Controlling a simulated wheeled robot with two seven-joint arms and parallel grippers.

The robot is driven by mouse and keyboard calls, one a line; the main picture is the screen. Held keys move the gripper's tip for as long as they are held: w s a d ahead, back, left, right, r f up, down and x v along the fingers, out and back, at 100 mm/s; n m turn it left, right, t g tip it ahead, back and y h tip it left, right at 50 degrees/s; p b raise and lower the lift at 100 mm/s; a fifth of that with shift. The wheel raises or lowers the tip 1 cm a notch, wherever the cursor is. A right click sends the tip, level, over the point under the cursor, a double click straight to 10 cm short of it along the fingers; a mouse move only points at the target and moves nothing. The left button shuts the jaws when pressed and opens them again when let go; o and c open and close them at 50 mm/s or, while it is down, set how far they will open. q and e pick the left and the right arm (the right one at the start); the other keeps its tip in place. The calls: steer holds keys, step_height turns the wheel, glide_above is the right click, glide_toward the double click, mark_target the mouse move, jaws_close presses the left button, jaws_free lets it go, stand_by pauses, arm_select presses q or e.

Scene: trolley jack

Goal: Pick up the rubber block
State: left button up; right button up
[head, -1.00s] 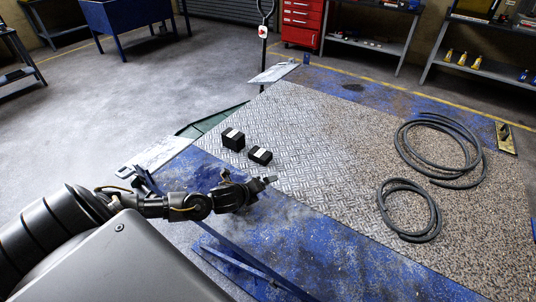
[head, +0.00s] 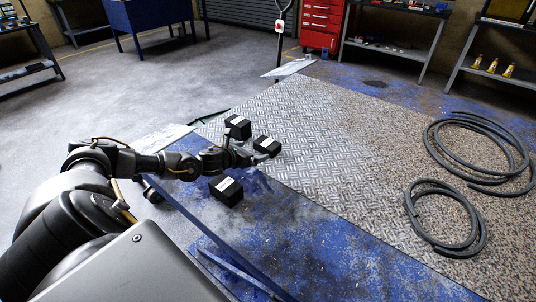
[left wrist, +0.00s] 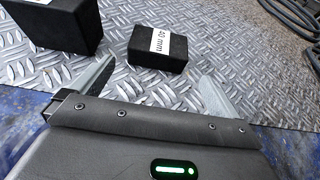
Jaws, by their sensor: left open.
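Three black blocks with white labels show in the head view: one at the back (head: 238,127), one to its right (head: 267,144), and one nearer me on the blue surface (head: 226,192). I cannot tell their material. My left gripper (head: 254,152) is open and empty, just by the right-hand block. In the left wrist view, a block labelled "40 mm" (left wrist: 159,48) lies on the tread plate just ahead of the open fingers (left wrist: 158,76), roughly between their tips. A larger block (left wrist: 58,27) lies ahead of the left finger. My right gripper is out of view.
The tread plate (head: 330,160) is clear right of the blocks. Two coiled hoses, a large one (head: 474,150) and a small one (head: 445,217), lie at the right. A red drawer cabinet (head: 320,27) and shelves stand at the back.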

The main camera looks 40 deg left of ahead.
mark_target(264, 144)
arm_select(q)
steer(key=x, duration=0.5)
steer(key=shift+w, duration=0.5)
steer(key=x, duration=0.4)
steer(key=shift+w+a+p, duration=0.2)
steer(key=shift+w+p, duration=0.1)
steer(key=shift+w, duration=0.15)
steer(key=c, duration=0.7)
steer(key=shift+c, duration=1)
steer(key=shift+r, duration=0.1)
